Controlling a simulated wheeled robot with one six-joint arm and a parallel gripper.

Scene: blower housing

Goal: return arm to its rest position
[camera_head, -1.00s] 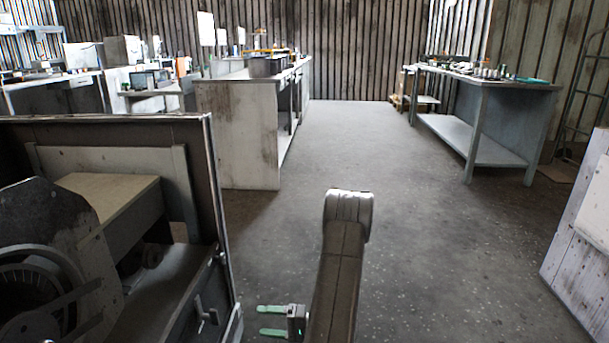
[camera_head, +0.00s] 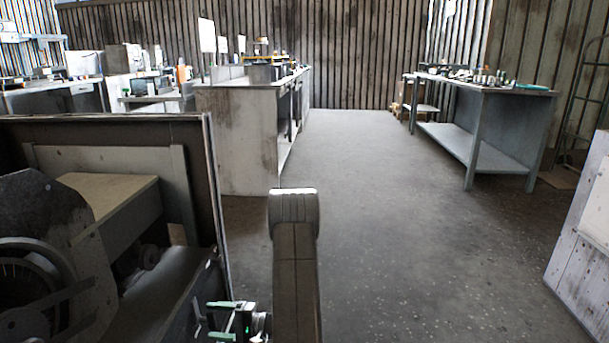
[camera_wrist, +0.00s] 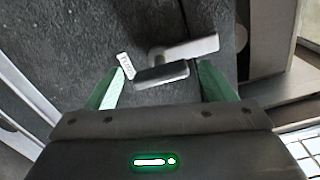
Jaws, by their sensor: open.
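My gripper (camera_head: 232,320) shows low in the head view, just left of my upright arm link and close beside the front edge of the open blower housing (camera_head: 212,200). Its green fingers are apart. In the wrist view my gripper (camera_wrist: 162,90) is open, with nothing held between the fingers. A grey lever handle (camera_wrist: 175,60) on a dark panel (camera_wrist: 75,40) lies beyond the fingertips; I cannot tell whether it touches them.
Inside the housing are a fan wheel (camera_head: 35,290) and a tan box (camera_head: 110,200). A tall bench (camera_head: 235,140) stands behind, a worktable (camera_head: 490,130) at the right, and a white panel (camera_head: 585,230) at the right edge. The floor between is clear.

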